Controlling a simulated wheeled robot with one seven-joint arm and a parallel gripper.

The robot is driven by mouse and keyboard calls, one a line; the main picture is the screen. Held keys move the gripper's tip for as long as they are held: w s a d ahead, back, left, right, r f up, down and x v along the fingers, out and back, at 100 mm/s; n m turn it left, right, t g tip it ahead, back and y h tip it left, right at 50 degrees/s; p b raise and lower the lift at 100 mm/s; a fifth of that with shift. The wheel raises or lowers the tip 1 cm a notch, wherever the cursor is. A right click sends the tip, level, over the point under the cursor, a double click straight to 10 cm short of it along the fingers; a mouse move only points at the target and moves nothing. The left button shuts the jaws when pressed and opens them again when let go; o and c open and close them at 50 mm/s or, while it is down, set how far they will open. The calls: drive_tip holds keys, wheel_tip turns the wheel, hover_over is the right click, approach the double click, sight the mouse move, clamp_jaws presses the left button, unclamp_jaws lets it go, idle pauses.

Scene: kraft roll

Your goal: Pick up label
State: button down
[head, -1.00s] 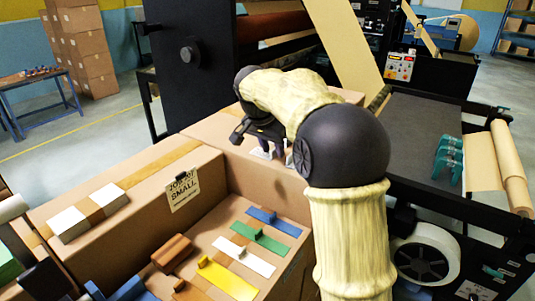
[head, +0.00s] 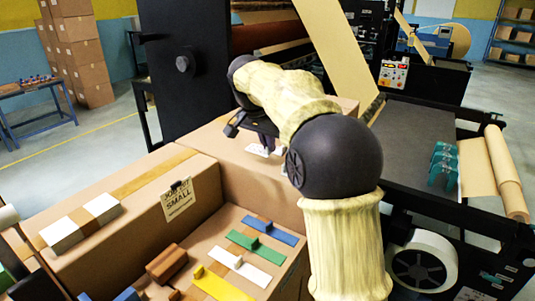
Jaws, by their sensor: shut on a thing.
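My gripper (head: 264,142) points down above the large cardboard box behind the open compartment, partly hidden by my own arm. Its fingers are shut on a white label (head: 257,150), of which only small pale parts show below them. I cannot tell how far the label is above the box top. A printed tan card reading "SMALL" (head: 178,200) hangs on the front box's side with a small dark clip at its top.
Blue (head: 282,234), green (head: 256,246), white (head: 250,270) and yellow (head: 216,284) strips with small grips lie in the compartment, beside a brown block (head: 166,263). A black machine stands behind and right.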

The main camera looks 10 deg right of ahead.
sight(268, 154)
wheel_tip(268, 154, up, 6)
drive_tip(key=shift+r, duration=0.15)
idle(0.7)
